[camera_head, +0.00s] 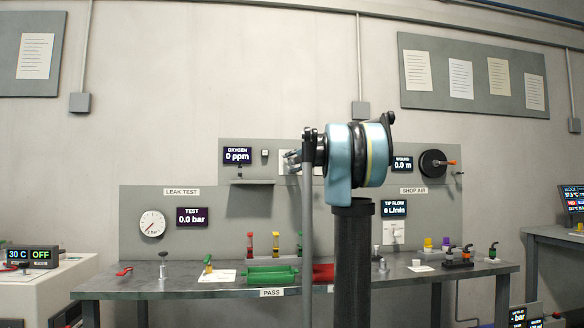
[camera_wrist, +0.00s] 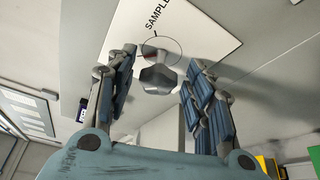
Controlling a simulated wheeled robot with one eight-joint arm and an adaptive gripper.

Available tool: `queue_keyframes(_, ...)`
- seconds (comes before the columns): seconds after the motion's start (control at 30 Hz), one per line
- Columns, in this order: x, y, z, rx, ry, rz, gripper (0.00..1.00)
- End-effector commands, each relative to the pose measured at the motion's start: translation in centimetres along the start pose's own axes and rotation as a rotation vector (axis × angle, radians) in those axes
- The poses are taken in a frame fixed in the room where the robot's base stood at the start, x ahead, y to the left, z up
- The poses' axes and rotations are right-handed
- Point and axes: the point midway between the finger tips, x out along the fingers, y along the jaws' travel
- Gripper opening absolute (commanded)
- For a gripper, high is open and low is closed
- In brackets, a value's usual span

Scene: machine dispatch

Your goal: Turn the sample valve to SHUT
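The sample valve shows in the wrist view as a dark grey faceted knob (camera_wrist: 158,80) on a white plate (camera_wrist: 205,25) marked "SAMPLE", with a thin circle and a short tick beside it. My gripper (camera_wrist: 163,62) is open, with one finger on each side of the knob and visible gaps to both. No SHUT mark is readable, so I cannot tell the valve's setting. In the head view my arm covers most of the valve area; a part of the white plate (camera_head: 284,168) shows left of my wrist.
The bench (camera_head: 400,275) below holds a green tray (camera_head: 272,277), a red tray (camera_head: 323,273) and several small valves and fittings. A shelf (camera_head: 252,182) juts out under the oxygen display (camera_head: 238,156). A black round hose reel (camera_head: 433,163) is at the right.

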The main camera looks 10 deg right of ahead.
Motion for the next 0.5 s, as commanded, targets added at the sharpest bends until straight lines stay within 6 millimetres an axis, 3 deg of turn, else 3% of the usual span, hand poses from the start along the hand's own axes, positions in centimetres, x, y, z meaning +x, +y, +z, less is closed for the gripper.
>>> queue_keyframes(0.27,-0.6,0.1,0.1,0.002,-0.002,0.0,0.48)
queue_keyframes(0.5,-3.8,0.0,0.1,0.002,-0.004,0.0,0.48)
